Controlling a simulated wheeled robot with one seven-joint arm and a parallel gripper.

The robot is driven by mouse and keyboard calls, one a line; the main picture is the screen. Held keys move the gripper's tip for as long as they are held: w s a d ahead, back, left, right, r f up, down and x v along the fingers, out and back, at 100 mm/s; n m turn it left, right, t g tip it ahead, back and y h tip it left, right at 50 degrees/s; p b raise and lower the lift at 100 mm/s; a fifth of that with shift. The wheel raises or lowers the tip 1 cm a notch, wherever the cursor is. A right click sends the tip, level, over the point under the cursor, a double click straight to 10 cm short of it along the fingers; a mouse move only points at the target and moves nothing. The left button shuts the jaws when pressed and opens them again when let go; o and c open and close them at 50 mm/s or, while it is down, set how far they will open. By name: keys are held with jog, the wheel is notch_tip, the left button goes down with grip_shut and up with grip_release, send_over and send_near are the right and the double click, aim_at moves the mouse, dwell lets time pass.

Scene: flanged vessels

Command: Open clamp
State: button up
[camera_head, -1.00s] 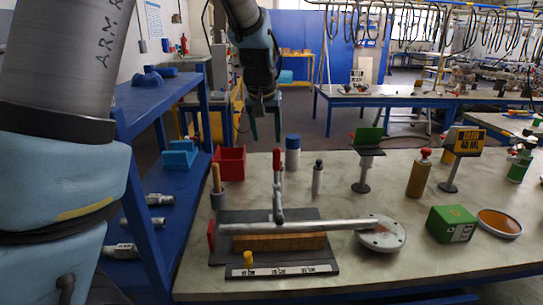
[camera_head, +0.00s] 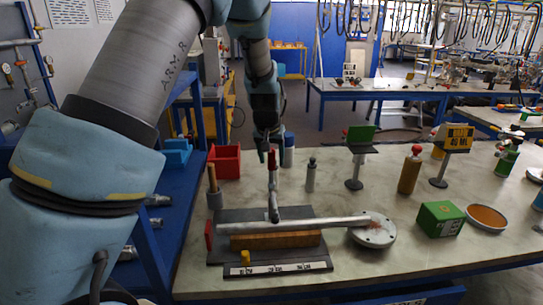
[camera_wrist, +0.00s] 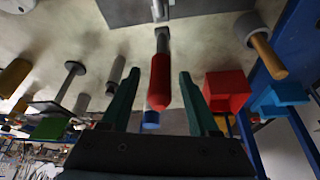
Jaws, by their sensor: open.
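The toggle clamp (camera_head: 274,206) stands on a dark base plate (camera_head: 225,216), with its red-tipped handle (camera_head: 272,163) pointing up. A grey metal tube (camera_head: 325,223) lies over a wooden block (camera_head: 275,240) at the foot of the clamp; its right end lies over a round flange (camera_head: 372,239). My gripper (camera_head: 266,157) is open at the top of the red handle. In the wrist view the red handle (camera_wrist: 160,78) shows between the two green fingers of my gripper (camera_wrist: 155,78), with gaps on both sides. Contact is not visible.
A red bin (camera_head: 225,162), a blue-capped cylinder (camera_head: 288,152) and a grey bottle (camera_head: 311,177) stand behind the clamp. A wooden-handled tool (camera_head: 213,186) is left of it. A green box (camera_head: 440,219) and an orange dish (camera_head: 487,218) lie to the right.

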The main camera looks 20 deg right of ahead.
jog(key=shift+c, duration=0.3)
grip_shut()
dwell(1.2)
